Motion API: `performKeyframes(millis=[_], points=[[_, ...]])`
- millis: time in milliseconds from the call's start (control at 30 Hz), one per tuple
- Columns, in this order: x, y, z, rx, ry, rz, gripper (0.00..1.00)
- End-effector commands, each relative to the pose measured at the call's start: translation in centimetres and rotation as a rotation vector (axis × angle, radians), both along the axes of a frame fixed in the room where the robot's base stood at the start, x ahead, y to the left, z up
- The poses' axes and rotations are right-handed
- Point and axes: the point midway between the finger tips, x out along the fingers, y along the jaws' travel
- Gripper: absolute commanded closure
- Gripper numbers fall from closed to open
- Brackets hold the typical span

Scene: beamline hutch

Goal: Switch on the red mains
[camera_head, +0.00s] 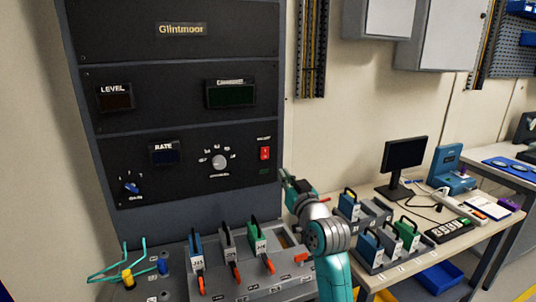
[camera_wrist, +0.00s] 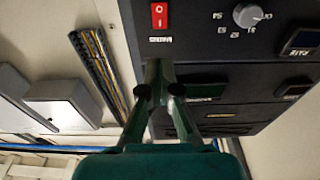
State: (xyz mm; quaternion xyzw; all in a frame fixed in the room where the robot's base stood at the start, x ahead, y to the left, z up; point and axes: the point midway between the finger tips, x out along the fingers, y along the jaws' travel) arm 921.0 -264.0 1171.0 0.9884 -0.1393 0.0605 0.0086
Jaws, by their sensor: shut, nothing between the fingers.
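The red mains switch (camera_head: 265,154) is a small red rocker at the right side of the dark rack's lower panel, with a small label above it. It also shows in the wrist view (camera_wrist: 159,15), where the picture is upside down and the marks O and I can be read on it. I cannot tell which half is pressed in. My gripper (camera_wrist: 158,68) is shut and empty, its fingertips together just short of the switch in the wrist view. In the head view my gripper (camera_head: 287,180) is below and right of the switch, apart from it.
On the same panel are a white dial (camera_head: 219,161), a blue knob (camera_head: 131,187) and a RATE display (camera_head: 164,154). A bench (camera_head: 440,243) with a monitor (camera_head: 404,154) is at right.

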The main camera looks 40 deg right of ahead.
Motion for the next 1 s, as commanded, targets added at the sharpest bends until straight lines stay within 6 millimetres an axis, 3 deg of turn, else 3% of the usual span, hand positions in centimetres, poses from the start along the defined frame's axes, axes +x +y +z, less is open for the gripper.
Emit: performKeyframes(millis=[167,700,1000], points=[[2.0,-0.5,0.3,0.0,-0.001,0.001,1.0],[11.1,-3.1,1.5,0.0,0.0,0.0,1.0],[13.0,-3.7,1.6,0.0,0.001,0.0,1.0]])
